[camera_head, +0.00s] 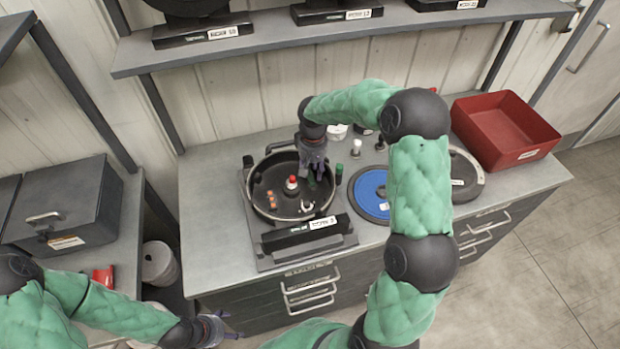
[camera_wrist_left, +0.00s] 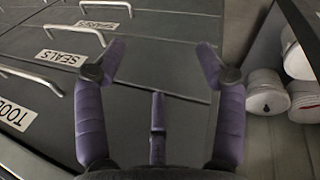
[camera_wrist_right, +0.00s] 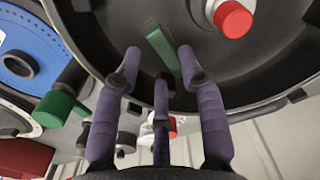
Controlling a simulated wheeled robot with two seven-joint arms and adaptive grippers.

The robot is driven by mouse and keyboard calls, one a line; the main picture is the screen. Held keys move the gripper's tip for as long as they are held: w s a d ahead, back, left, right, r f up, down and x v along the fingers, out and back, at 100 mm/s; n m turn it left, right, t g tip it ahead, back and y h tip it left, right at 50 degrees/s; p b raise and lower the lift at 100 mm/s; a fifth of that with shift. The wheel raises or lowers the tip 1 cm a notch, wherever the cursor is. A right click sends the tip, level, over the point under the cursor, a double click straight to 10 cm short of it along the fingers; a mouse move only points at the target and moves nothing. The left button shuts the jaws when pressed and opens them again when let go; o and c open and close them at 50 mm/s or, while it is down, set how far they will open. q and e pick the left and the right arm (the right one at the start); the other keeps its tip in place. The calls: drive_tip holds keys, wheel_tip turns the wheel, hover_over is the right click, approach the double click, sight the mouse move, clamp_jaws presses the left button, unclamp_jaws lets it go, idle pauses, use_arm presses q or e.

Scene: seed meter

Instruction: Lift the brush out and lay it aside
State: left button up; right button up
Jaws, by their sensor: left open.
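The brush, a green block (camera_wrist_right: 163,48), stands inside the round dark seed meter housing (camera_head: 262,207). In the head view a little of its green (camera_head: 312,181) shows by my right gripper (camera_head: 314,174), which reaches down into the housing from above. In the right wrist view my right gripper (camera_wrist_right: 158,68) has its fingertips apart, with the brush between and just beyond them; no firm hold shows. My left gripper (camera_head: 226,327) is open and empty, low in front of the drawers; it also shows in the left wrist view (camera_wrist_left: 160,65).
A red-capped hub (camera_head: 291,184) stands in the housing's middle. Green-capped pieces (camera_head: 339,172), a blue disc (camera_head: 371,193) and a grey disc (camera_head: 466,178) lie to the right. A red bin (camera_head: 528,155) is at the far right. Bare counter (camera_head: 212,205) lies left of the housing. A shelf (camera_head: 280,45) hangs behind.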

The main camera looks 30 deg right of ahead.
sight(312, 178)
wheel_tip(312, 178, down, 4)
drive_tip(key=shift+r, duration=0.25)
drive_tip(key=c, duration=0.7)
drive_tip(key=shift+c, duration=0.2)
drive_tip(key=shift+r, duration=0.1)
drive_tip(key=shift+w+r, duration=0.1)
drive_tip(key=shift+r, duration=0.35)
wheel_tip(312, 178, up, 2)
drive_tip(key=shift+r, duration=0.15)
drive_tip(key=s+a+r+p, duration=0.1)
drive_tip(key=s+a+r, duration=0.2)
drive_tip(key=s+r, duration=0.6)
drive_tip(key=s, duration=0.4)
drive_tip(key=shift+s+a+r+p, duration=0.2)
drive_tip(key=shift+s+r+p, duration=0.15)
drive_tip(key=shift+s, duration=0.05)
